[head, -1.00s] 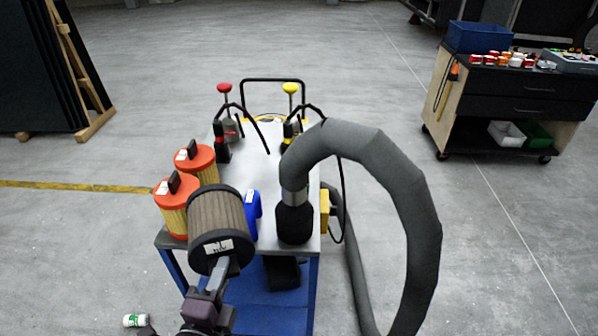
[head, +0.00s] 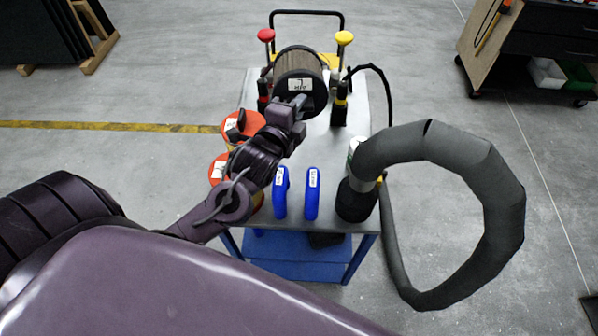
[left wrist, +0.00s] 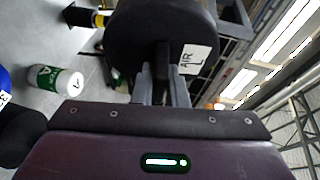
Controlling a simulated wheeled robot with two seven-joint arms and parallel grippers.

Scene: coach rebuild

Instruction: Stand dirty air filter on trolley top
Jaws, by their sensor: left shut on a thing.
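The dirty air filter (head: 300,70) is a grey-brown pleated cylinder with black end caps and a white label. My left gripper (head: 297,103) is shut on the handle of its labelled end cap. The filter is tilted, with that cap facing me, over the far part of the trolley top (head: 325,150), between the red and yellow knobs. I cannot tell whether it touches anything below. In the left wrist view the filter's dark cap (left wrist: 160,35) fills the top, with the fingers (left wrist: 162,85) on its handle. My right gripper is not in view.
Two orange-capped filters (head: 243,125) stand at the trolley's left, partly behind my arm. A thick grey hose (head: 505,205) loops off right. The middle of the top is clear.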

